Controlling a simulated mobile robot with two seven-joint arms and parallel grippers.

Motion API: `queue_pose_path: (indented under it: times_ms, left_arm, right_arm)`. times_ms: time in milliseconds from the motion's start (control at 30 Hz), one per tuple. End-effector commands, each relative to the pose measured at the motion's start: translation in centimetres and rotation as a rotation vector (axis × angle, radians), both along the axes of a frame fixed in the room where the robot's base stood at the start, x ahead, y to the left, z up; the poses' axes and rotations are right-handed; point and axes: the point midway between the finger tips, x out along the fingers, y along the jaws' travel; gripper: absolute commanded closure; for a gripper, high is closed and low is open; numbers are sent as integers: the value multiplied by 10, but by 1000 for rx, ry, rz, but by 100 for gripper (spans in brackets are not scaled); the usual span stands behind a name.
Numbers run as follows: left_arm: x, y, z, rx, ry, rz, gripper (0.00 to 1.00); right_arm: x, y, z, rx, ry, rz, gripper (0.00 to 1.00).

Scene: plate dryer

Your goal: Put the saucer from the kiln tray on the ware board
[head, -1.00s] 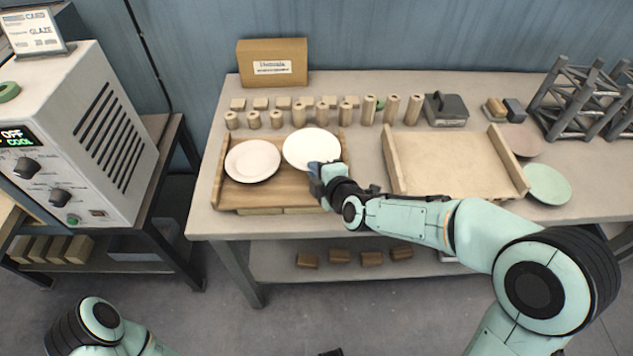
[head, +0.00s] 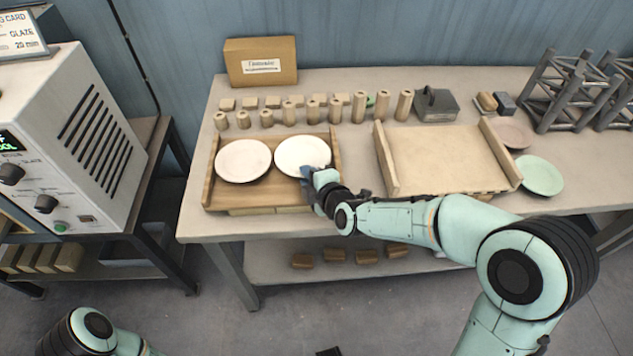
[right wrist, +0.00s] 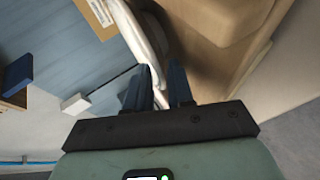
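The white saucer (head: 300,154) is at the right side of the brown wooden ware board (head: 225,198), beside a pinkish-white plate (head: 243,160). My right gripper (head: 312,182) is at its near right rim. In the right wrist view the saucer's rim (right wrist: 143,38) runs between the fingers (right wrist: 158,82), which are closed on it. The saucer is at or just above the board; I cannot tell if it touches. The pale kiln tray (head: 450,158) with raised side rails is empty. My left gripper is out of view.
Several clay cylinders (head: 290,114) stand behind the ware board, with a cardboard box (head: 260,62) at the back. A pink plate (head: 511,132) and a green plate (head: 540,176) lie right of the kiln tray, near dark racks (head: 570,92). The kiln (head: 75,130) stands left.

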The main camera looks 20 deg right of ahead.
Motion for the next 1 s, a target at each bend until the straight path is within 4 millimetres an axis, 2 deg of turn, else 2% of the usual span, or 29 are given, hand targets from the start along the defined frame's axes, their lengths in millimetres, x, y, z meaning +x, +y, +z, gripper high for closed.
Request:
queue_pose_path:
  times_ms: [500, 700, 1000]
  left_arm:
    - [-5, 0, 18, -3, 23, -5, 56]
    - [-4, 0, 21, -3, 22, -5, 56]
    - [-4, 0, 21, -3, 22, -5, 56]
  right_arm:
    - [-89, -15, 44, 0, -4, -2, 78]
    - [-105, -17, 50, 1, -1, -1, 78]
    - [-107, -17, 51, 0, 0, 0, 78]
